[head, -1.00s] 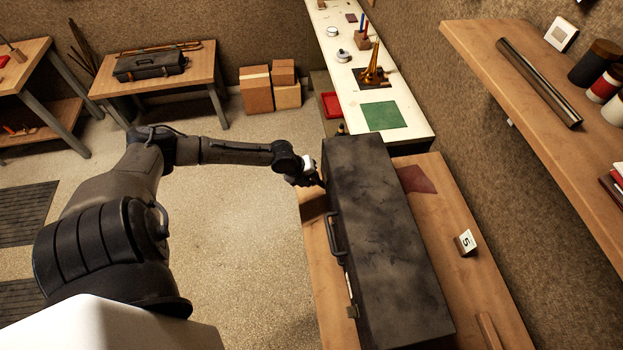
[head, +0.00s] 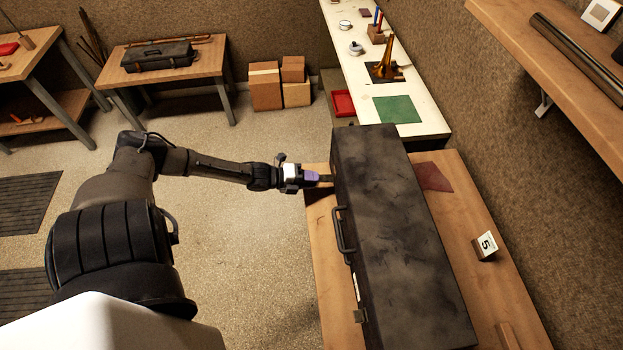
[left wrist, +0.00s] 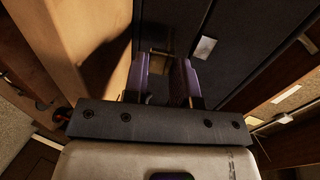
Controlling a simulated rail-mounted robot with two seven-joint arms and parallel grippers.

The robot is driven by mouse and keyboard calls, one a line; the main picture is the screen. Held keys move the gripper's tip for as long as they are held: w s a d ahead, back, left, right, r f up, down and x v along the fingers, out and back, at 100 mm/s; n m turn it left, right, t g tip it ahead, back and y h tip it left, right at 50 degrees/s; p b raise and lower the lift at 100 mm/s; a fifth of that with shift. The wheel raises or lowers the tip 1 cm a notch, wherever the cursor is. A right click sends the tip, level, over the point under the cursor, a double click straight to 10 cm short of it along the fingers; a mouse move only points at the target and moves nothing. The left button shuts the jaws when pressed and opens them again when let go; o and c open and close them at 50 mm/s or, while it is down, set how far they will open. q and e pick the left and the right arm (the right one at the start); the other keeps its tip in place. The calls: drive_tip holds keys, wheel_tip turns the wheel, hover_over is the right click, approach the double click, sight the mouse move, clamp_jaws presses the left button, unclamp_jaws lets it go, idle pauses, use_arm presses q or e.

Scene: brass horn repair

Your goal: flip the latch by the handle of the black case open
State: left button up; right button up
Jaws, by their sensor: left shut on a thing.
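The black case (head: 395,235) lies shut on the wooden bench, its long front side facing left. Its handle (head: 343,236) is midway along that side. A metal latch (head: 359,301) shows near the near end. My left gripper (head: 332,178) is at the far end of the same side, its purple fingers pointing at the case. In the left wrist view, the fingers (left wrist: 161,66) reach the dark case side (left wrist: 235,35), shut on a small latch part that is mostly hidden between them. A light metal plate (left wrist: 205,47) sits beside the right finger. My right gripper is not in view.
The wooden bench (head: 470,215) carries a number 5 block (head: 486,246) and a dark red cloth (head: 433,177) behind the case. A white table (head: 400,133) adjoins the bench's far end. A shelf (head: 530,50) overhangs at right. The floor left of the bench is clear.

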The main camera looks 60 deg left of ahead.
use_arm(q)
drive_tip(key=shift+f+t, duration=0.45)
drive_tip(key=shift+t, duration=0.05)
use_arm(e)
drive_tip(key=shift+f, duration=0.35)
use_arm(q)
drive_tip(key=shift+s+a+f+b, duration=0.1)
drive_tip(key=shift+s+f+b, duration=0.1)
drive_tip(key=shift+b, duration=0.15)
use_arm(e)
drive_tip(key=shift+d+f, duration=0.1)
use_arm(q)
drive_tip(key=o, duration=0.8)
drive_tip(key=shift+w, duration=0.2)
drive_tip(key=shift+r, duration=0.1)
drive_tip(key=shift+s+r, duration=0.1)
drive_tip(key=shift+s, duration=0.2)
drive_tip(key=p+v, duration=0.2)
drive_tip(key=v, duration=1.1)
drive_tip(key=shift+a+f, duration=0.15)
drive_tip(key=shift+f, duration=0.05)
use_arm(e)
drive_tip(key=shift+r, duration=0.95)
use_arm(q)
drive_tip(key=shift+s, duration=0.15)
